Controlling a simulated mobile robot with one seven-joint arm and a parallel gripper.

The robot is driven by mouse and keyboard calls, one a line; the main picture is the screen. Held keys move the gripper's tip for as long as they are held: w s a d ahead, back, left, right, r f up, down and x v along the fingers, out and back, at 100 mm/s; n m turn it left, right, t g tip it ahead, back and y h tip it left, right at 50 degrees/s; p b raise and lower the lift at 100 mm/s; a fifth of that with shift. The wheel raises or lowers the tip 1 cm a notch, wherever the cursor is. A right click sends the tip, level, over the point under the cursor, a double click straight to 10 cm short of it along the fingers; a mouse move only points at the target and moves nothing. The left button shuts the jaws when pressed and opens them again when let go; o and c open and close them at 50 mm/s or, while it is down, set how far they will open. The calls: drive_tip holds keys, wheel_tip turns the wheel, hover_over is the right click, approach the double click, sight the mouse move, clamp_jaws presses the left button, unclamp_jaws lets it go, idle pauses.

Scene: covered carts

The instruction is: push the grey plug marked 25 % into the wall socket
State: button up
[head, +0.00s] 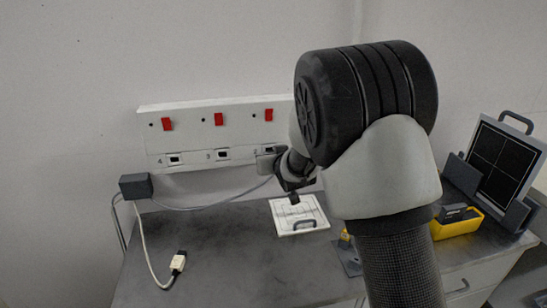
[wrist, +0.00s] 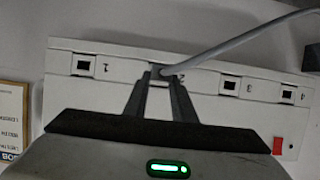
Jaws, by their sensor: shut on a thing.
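My gripper (wrist: 159,76) is shut on the grey plug (wrist: 160,70), which is mostly hidden between the fingertips. A grey cable (wrist: 222,43) runs from it to the upper right in the wrist view. The fingertips are at the white wall socket panel (wrist: 205,72), over the place marked 2, and cover that opening. I cannot tell whether the plug is inside it or just in front. No 25 % marking is readable. In the head view, my gripper (head: 268,160) is at the panel (head: 190,111), and my arm hides the panel's right end.
Sockets 3 (head: 222,155) and 4 (head: 174,160) look empty. A white plug (head: 178,262) lies on the dark counter (head: 220,260). A dark box (head: 136,186) with cables stands left. A white board (head: 299,215) lies below my gripper; a yellow tray (head: 457,225) stands right.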

drive_tip(key=shift+w+a+b, duration=0.25)
drive_tip(key=shift+w+b, duration=0.05)
drive_tip(key=shift+w, duration=0.55)
drive_tip(key=shift+w+a+b, duration=0.25)
drive_tip(key=shift+w+b, duration=0.05)
drive_tip(key=shift+w, duration=0.5)
drive_tip(key=o, duration=1.1)
drive_tip(key=shift+o, duration=0.2)
drive_tip(key=shift+r, duration=0.1)
drive_tip(key=shift+d, duration=0.2)
drive_tip(key=b+v, duration=0.1)
drive_tip(key=v, duration=1.6)
drive_tip(key=shift+s+a, duration=0.2)
drive_tip(key=shift+s, duration=0.05)
